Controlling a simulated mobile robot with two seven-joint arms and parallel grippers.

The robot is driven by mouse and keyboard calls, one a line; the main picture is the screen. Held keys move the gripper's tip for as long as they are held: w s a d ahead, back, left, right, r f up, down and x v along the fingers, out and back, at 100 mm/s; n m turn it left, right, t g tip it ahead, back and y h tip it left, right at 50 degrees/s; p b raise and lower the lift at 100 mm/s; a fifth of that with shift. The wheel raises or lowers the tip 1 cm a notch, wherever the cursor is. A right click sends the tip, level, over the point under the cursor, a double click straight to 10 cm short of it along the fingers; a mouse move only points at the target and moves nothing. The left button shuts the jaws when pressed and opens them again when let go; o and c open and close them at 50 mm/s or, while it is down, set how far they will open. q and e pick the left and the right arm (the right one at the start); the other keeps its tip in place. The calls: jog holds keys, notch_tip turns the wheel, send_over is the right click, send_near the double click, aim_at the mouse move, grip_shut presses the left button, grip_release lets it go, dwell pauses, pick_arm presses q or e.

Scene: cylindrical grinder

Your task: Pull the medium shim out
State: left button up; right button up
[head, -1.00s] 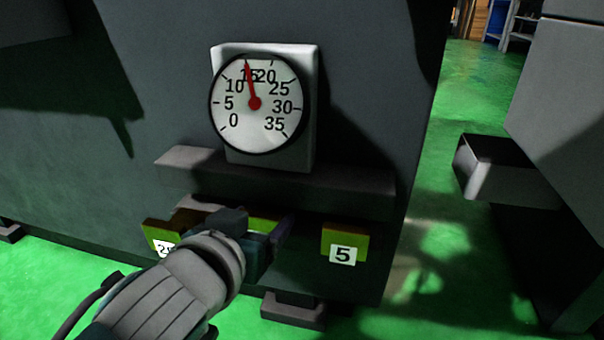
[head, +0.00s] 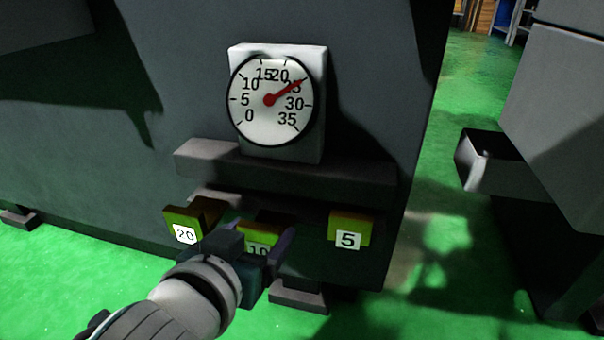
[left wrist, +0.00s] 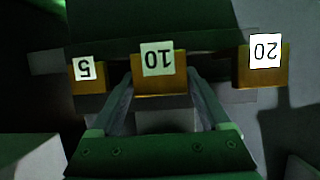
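The medium shim, a yellow-green block labelled 10 (head: 260,237), is at the middle of the row under the ledge. It stands a little nearer and lower than its neighbours. In the left wrist view the block (left wrist: 159,88) shows upside down between my two fingers, which press against its sides. My left gripper (head: 268,250) is shut on it; in the head view the gripper hides part of it. The shim labelled 20 (head: 183,220) is to its left and the shim labelled 5 (head: 350,228) to its right. My right gripper is not in view.
A round dial (head: 271,101) above the ledge has its red needle near 25. The grey ledge (head: 290,172) overhangs the shims. Green floor (head: 60,285) lies open in front. A grey machine (head: 570,90) stands at the right.

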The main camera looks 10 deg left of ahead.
pick_arm(q)
jog(key=shift+o, duration=1.3)
jog(key=shift+s, duration=0.1)
jog(key=p+v, duration=0.6)
jog(key=v, duration=0.3)
jog(key=shift+s+r, duration=0.2)
jog(key=shift+s, duration=0.15)
jog(key=shift+a, duration=0.1)
